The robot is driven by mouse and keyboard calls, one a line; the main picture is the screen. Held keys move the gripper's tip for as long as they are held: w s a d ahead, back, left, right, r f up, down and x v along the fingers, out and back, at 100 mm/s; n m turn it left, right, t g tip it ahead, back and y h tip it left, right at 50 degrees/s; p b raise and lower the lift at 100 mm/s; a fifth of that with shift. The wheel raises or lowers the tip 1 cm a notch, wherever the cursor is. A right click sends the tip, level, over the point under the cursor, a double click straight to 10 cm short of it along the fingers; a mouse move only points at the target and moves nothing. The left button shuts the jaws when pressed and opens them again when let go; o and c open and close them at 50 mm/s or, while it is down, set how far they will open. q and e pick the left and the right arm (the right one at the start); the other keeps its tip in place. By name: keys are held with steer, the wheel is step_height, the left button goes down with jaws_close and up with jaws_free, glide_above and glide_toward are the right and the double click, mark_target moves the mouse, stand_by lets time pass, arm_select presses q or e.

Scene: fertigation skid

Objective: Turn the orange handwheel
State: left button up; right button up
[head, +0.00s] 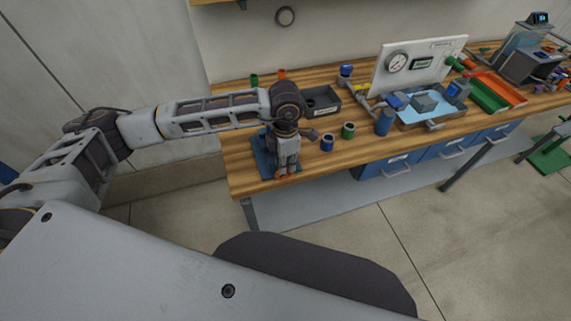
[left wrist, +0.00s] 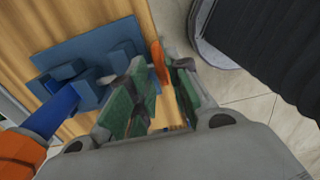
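The orange handwheel (head: 281,177) shows only in part below my left gripper (head: 287,170), at the left end of the bench near its front edge. It belongs to a blue fixture (head: 262,158), whose base plate (left wrist: 85,62) also shows in the left wrist view. There an orange piece of the wheel (left wrist: 160,62) lies between the fingertips of my left gripper (left wrist: 160,72). The green-padded fingers stand apart on either side of it. I cannot tell whether they touch it. Much of the wheel is hidden. My right gripper is out of view.
A blue jar (head: 327,143) and a green jar (head: 348,130) stand just right of the gripper, with a dark bin (head: 322,101) behind. Floor is open in front of the wooden bench (head: 240,180).

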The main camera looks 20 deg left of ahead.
arm_select(q)
steer(key=shift+f, duration=0.9)
steer(key=shift+c, duration=0.2)
jaws_close()
steer(key=shift+w+d+g+y, duration=0.25)
steer(key=shift+g+y, duration=0.15)
steer(key=shift+y, duration=0.2)
steer(key=shift+o, duration=0.2)
jaws_free()
steer(key=shift+r, duration=0.1)
